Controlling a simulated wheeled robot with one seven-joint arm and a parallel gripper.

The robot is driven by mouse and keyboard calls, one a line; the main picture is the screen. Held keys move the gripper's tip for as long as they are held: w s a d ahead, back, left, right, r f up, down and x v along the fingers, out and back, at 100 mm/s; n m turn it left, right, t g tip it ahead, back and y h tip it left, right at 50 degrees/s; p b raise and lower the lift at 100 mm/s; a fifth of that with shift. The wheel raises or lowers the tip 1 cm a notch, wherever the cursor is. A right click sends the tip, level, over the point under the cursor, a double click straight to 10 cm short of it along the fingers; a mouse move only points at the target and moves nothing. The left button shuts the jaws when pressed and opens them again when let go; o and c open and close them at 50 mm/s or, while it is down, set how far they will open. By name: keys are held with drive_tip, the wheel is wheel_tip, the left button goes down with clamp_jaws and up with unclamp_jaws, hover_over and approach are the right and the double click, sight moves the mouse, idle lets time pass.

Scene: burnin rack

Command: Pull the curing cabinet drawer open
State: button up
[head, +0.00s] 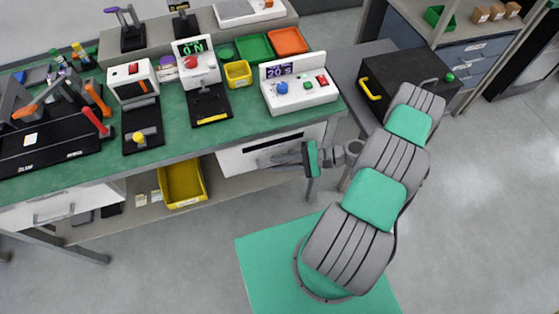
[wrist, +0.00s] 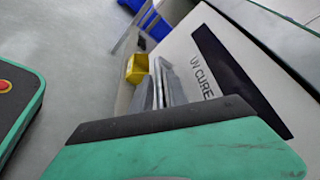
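The curing cabinet (head: 238,160) is a white box under the right part of the green bench, with a dark strip along its front. In the wrist view its white front (wrist: 182,52) fills the right side, with "UV CURE" lettering and a dark slanted panel (wrist: 240,80). My gripper (head: 262,161) is in front of the cabinet, its grey fingers pointing left along the front. In the wrist view the fingertips (wrist: 161,66) lie close to the white front. I cannot tell whether they touch it or how far apart they are. No drawer handle is clearly visible; the gripper may hide it.
A yellow bin (head: 183,184) sits on the lower shelf left of the cabinet; it also shows in the wrist view (wrist: 137,68). The bench top (head: 225,118) above carries several devices. A black box with a yellow handle (head: 410,75) stands at right.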

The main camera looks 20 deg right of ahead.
drive_tip(key=shift+a, duration=0.15)
clamp_jaws()
idle(1.4)
